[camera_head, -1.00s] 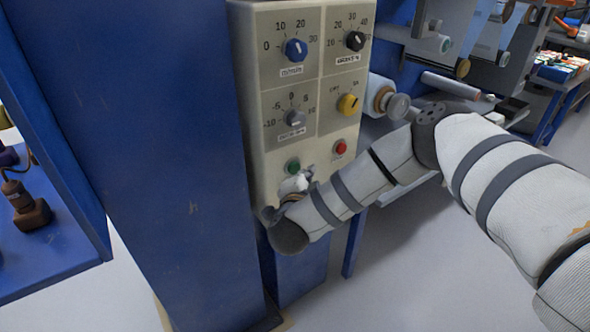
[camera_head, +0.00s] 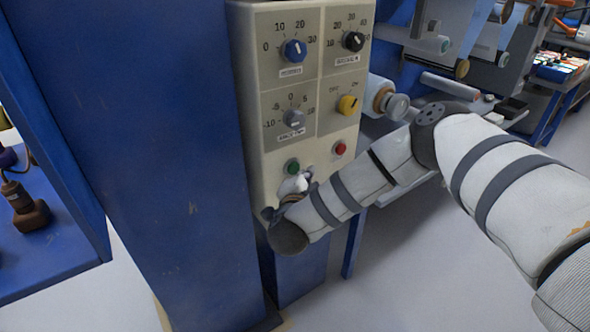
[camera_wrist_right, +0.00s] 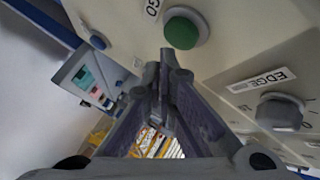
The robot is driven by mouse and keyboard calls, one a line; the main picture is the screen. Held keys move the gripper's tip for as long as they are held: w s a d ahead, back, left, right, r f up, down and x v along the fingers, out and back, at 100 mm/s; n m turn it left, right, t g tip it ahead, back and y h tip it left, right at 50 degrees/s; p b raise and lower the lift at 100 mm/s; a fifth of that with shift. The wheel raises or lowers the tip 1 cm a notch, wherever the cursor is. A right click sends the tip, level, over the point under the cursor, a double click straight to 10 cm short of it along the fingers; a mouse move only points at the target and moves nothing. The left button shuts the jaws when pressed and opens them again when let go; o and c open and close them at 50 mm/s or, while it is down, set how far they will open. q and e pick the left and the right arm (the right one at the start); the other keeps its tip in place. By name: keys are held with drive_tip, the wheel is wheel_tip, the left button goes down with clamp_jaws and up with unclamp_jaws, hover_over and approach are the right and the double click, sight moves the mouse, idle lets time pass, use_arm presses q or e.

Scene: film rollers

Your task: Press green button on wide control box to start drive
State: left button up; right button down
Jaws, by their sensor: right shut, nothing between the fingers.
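The wide control box (camera_head: 258,135) is cream, with knobs on its face and a round green button (camera_head: 292,166) low on the left. My right gripper (camera_head: 299,180) is just below the green button in the head view, partly hidden by my own wrist. In the right wrist view, the shut, empty fingers of the right gripper (camera_wrist_right: 167,58) point at the panel. Their tips lie close beside the green button (camera_wrist_right: 182,28), which is fully visible with a "GO" label near it. I cannot tell whether the tips touch the panel. My left gripper is not in view.
A red button (camera_head: 340,149) sits right of the green one. Blue (camera_head: 293,50), black (camera_head: 353,41), grey (camera_head: 294,118) and yellow (camera_head: 348,105) knobs are above. A blue post (camera_head: 150,150) stands left of the box; rollers (camera_head: 381,97) are to the right.

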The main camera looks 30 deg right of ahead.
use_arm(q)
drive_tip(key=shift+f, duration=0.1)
use_arm(e)
drive_tip(key=shift+w, duration=0.45)
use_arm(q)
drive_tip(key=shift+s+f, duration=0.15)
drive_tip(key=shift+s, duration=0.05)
use_arm(e)
drive_tip(key=shift+w+a, duration=0.1)
drive_tip(key=shift+w, duration=0.35)
idle(0.4)
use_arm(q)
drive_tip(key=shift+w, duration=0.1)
use_arm(e)
drive_tip(key=shift+s, duration=0.1)
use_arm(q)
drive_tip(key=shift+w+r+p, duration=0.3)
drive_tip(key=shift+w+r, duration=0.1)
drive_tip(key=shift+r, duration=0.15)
use_arm(e)
drive_tip(key=shift+s, duration=0.75)
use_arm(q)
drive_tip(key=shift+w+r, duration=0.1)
use_arm(e)
drive_tip(key=shift+s, duration=0.1)
